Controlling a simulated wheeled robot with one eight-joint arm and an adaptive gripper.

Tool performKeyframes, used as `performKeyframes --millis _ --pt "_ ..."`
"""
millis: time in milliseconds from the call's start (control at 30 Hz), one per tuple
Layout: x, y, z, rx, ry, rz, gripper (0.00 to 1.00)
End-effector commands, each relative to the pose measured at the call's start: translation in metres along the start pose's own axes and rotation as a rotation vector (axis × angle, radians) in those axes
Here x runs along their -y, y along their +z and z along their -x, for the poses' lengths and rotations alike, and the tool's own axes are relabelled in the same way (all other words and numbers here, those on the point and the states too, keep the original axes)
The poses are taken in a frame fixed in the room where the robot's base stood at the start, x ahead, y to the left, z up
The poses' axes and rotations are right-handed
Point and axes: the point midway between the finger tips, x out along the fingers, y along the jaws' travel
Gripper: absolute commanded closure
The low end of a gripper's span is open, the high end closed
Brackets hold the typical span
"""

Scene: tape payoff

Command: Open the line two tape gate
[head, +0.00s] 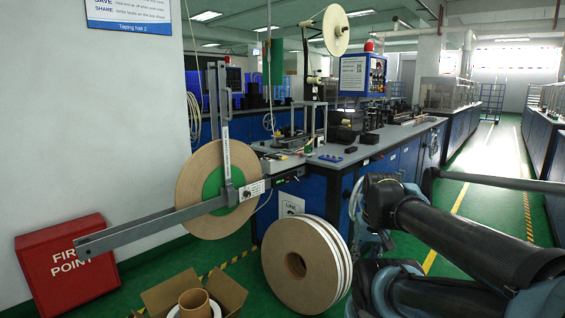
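The tape gate appears to be the grey upright bar (222,120) with a small lettered label, too small to read surely. It stands vertical across the front of a large tan tape reel (185,190) with a green centre. Its foot meets a long grey horizontal beam (150,226) near a small white plate with a dark knob (252,190). I cannot tell how the bar is latched. My dark arm links fill the lower right, well to the right of the bar. My gripper cannot be made out.
Several large tan reels (290,265) stand on the floor by the blue workbench (375,168). An open cardboard box (232,292) and a red fire point box (68,262) stand at the lower left. A green aisle (490,205) runs free at the right.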

Motion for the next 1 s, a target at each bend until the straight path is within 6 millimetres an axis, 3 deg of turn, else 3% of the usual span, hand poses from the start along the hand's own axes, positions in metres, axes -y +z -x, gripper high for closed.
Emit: performKeyframes --millis 267,600,1000 --pt "0.040 -0.059 0.012 -0.046 -0.195 -0.142 0.69" --pt "0.099 -0.151 0.030 -0.085 -0.501 -0.363 0.69" --pt "0.143 -0.265 0.049 -0.086 -0.864 -0.636 0.69"
